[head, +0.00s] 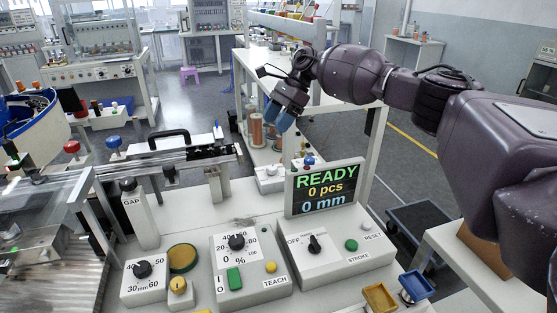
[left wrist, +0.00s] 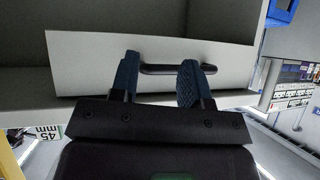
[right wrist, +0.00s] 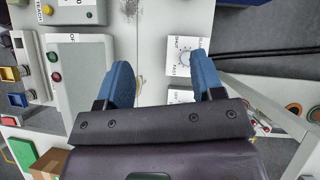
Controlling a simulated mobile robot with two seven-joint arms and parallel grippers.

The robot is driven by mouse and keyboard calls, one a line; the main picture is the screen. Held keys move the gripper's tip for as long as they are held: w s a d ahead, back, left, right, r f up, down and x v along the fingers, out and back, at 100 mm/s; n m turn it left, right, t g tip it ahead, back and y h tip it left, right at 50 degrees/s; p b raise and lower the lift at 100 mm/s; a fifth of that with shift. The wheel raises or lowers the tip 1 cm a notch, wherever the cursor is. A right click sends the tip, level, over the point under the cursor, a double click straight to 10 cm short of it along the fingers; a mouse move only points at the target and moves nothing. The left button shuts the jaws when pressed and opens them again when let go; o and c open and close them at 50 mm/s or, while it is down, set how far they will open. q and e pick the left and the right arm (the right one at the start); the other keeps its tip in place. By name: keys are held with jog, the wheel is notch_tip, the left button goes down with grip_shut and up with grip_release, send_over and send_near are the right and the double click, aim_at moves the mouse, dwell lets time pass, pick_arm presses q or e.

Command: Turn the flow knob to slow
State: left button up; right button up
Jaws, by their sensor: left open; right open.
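A small white box with a round pale knob (right wrist: 186,58) shows in the right wrist view, between and just beyond my fingertips. Its printed words are small, and one seems to read FAST; I take it as the flow knob. Its pointer setting is too small to read. The box also seems to show in the head view (head: 269,181), left of the display. My right gripper (head: 279,116) is open and empty, above and behind that box, apart from it. My left gripper (left wrist: 160,78) is open in the left wrist view, before a pale panel with a dark handle. It is outside the head view.
The READY display (head: 325,188) stands close to the small box. In front are control boxes with a percent knob (head: 236,242), an OFF switch (head: 314,243) and a mm knob (head: 142,269). Copper-coloured spools (head: 257,130) stand behind. A yellow bin (head: 379,297) is at the front right.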

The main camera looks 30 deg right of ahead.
jog(key=w+a+r+m+t+y+p, duration=0.55)
jog(key=a+r+m+t, duration=0.4)
jog(key=m, duration=0.55)
jog(key=n+g+h, duration=0.6)
jog(key=n+h, duration=0.7)
jog(key=n, duration=2)
send_near(272, 167)
jog(key=shift+t+y, duration=0.25)
jog(key=x, duration=0.2)
jog(key=b+x, duration=0.1)
jog(key=x, duration=0.2)
jog(key=b+x, duration=0.1)
jog(key=x, duration=0.2)
jog(key=shift+s+d+f, duration=0.2)
jog(key=shift+s+f, duration=0.1)
jog(key=shift+s, duration=0.05)
jog(key=shift+w+f+b, duration=0.15)
jog(key=shift+f+b, duration=0.1)
jog(key=shift+b, duration=0.1)
pick_arm(q)
jog(key=shift+d+r, duration=0.2)
jog(key=shift+r, duration=0.3)
pick_arm(e)
jog(key=shift+w, duration=0.1)
